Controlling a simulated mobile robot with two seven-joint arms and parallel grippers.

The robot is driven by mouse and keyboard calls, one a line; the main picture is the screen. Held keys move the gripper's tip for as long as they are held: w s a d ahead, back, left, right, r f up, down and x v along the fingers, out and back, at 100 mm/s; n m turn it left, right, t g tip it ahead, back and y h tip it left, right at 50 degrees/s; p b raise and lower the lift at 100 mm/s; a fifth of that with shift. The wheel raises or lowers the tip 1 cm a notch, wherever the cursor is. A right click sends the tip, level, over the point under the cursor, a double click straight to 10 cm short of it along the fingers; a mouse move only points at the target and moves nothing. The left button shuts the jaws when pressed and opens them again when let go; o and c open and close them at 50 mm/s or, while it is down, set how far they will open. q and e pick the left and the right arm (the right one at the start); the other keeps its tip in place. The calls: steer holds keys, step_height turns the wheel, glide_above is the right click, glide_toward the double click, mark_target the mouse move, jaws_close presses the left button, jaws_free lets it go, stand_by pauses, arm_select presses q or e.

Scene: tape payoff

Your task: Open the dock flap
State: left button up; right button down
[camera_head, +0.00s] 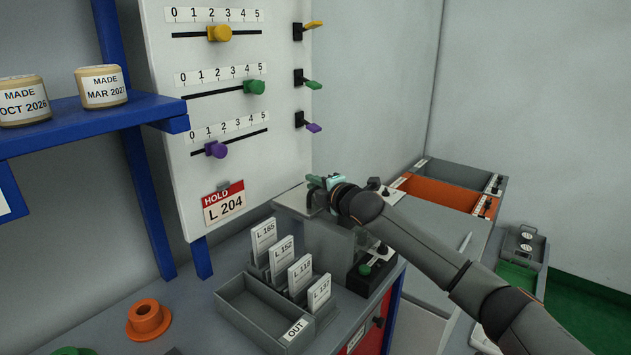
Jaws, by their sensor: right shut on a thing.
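My right arm comes in from the right edge. Its gripper (322,183) is at the top of a grey box-like dock (328,238) at the right end of the counter. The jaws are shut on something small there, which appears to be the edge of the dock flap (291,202). This is a pale grey plate at the dock's top, partly hidden by the gripper. The exact grip and the flap's angle are hard to tell. My left gripper is not in view.
A grey card rack (247,318) with several labelled cards stands left of the dock. A black switch box with a green button (365,270) stands at its front right. A white slider panel (237,110) rises behind. An orange bin (446,194) lies to the right.

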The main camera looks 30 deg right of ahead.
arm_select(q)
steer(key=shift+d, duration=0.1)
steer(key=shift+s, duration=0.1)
arm_select(e)
steer(key=c, duration=1.2)
jaws_free()
steer(key=shift+o, duration=0.2)
steer(key=shift+s, duration=0.1)
arm_select(q)
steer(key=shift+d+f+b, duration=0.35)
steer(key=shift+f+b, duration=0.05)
steer(key=shift+b, duration=0.2)
arm_select(e)
steer(key=s+r, duration=0.2)
steer(key=s, duration=1)
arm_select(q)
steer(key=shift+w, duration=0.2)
arm_select(e)
steer(key=shift+s+r, duration=0.1)
